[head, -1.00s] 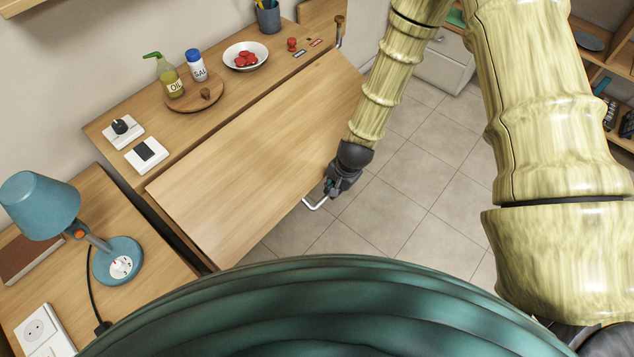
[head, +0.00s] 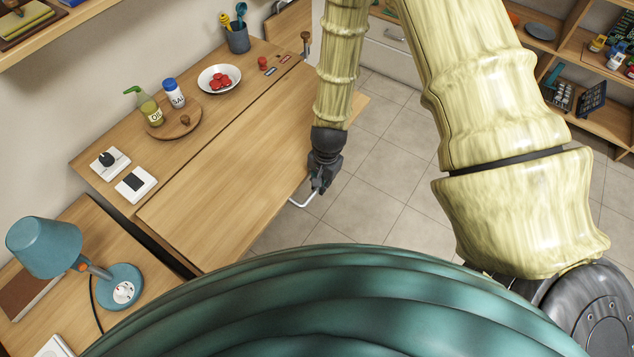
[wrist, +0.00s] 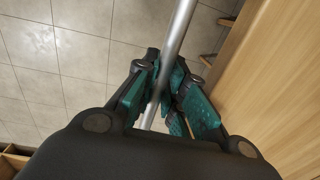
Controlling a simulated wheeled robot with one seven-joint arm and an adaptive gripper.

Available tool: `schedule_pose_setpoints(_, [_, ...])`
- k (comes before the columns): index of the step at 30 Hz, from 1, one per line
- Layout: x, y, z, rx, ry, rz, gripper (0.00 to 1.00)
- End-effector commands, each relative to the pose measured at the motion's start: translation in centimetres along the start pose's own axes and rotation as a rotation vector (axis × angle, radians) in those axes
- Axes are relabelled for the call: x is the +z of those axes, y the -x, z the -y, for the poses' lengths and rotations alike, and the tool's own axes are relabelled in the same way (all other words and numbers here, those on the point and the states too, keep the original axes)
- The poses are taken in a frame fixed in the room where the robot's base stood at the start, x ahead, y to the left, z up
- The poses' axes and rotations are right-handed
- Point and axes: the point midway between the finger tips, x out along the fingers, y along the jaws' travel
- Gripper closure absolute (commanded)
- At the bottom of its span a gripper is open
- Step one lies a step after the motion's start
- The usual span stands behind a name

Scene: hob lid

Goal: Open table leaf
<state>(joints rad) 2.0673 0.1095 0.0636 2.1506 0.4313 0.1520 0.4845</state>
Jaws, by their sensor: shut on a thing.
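The table leaf (head: 235,165) is a broad light-wood panel along the front of the counter, raised roughly level with it; its exact tilt is hard to tell. A pale metal bar handle (head: 301,203) sits at its front edge, partly hidden by my gripper. My gripper (head: 320,188) is at that handle, beside the leaf's front edge. In the wrist view, the teal fingers (wrist: 166,98) are shut on the handle bar (wrist: 178,35), which runs between them. The leaf's wood (wrist: 280,85) fills the right of that view.
The counter holds a round board (head: 173,125) with oil and salt bottles, a bowl (head: 220,79) and white switch plates (head: 135,184). A blue lamp (head: 45,247) stands at the left. Tiled floor (head: 375,200) lies clear right of the leaf. Shelves (head: 590,60) stand far right.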

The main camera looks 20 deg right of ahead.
Motion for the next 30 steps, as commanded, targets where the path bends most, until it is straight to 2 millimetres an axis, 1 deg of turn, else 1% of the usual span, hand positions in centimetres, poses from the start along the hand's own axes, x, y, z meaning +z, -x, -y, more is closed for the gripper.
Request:
schedule_pose_setpoints(1, [0.0,1.0,-0.1,0.000,-0.002,0.002,1.00])
schedule_pose_setpoints(3, [0.0,1.7,-0.1,0.000,-0.003,0.001,1.00])
schedule_pose_setpoints(9, [-0.1,2.8,-0.2,0.000,-0.006,0.001,1.00])
schedule_pose_setpoints(15, [-0.2,3.2,-0.2,0.000,-0.007,0.001,1.00])
schedule_pose_setpoints(26, [-0.2,3.2,-0.2,0.000,-0.007,0.001,1.00])
schedule_pose_setpoints(27, [-0.2,3.2,-0.2,0.000,-0.007,0.001,0.82])
schedule_pose_setpoints(28, [-0.2,3.2,-0.2,0.000,-0.007,0.001,0.78])
schedule_pose_setpoints(30, [-0.2,3.2,-0.2,0.000,-0.007,0.001,0.78])
